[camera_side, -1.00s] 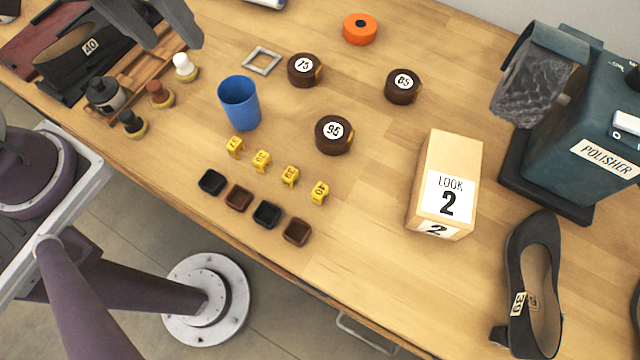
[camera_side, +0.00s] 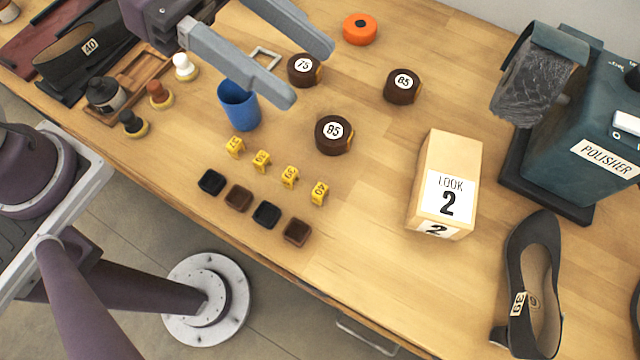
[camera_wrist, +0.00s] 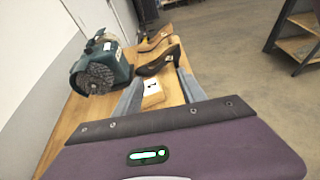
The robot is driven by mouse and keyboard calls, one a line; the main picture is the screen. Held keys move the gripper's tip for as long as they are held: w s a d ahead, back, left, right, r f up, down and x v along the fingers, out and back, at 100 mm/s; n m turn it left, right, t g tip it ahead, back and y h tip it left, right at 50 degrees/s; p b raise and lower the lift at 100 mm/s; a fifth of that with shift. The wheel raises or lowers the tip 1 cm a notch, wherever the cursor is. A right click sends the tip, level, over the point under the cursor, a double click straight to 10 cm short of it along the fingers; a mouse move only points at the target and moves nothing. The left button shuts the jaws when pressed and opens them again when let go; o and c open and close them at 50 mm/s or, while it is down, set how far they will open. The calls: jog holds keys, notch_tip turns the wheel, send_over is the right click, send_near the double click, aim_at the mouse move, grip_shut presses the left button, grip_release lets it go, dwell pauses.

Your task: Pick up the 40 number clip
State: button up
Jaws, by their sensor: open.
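Several yellow number clips stand in a slanting row on the wooden table in the side view. The rightmost one (camera_side: 319,193) appears to read 40; the figures on the other clips (camera_side: 261,160) are too small to read surely. My gripper (camera_side: 305,73) is open and empty, high above the table, up and left of the 40 clip in the picture. One finger overlaps the blue cup (camera_side: 240,108) in the view. In the wrist view my gripper (camera_wrist: 160,88) points along the table, and no clip can be made out there.
Small dark square dishes (camera_side: 266,214) lie just in front of the clips. Brown rolls, such as the one marked 95 (camera_side: 334,134), stand behind. The LOOK 2 box (camera_side: 449,180), black shoe (camera_side: 533,285) and polisher (camera_side: 590,130) stand to the right. Table between clips and box is clear.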

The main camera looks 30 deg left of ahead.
aim_at(316, 188)
notch_tip(316, 188, down, 25)
jog(key=shift+s+r, duration=0.1)
jog(key=x, duration=0.2)
jog(key=shift+d, duration=0.45)
grip_shut()
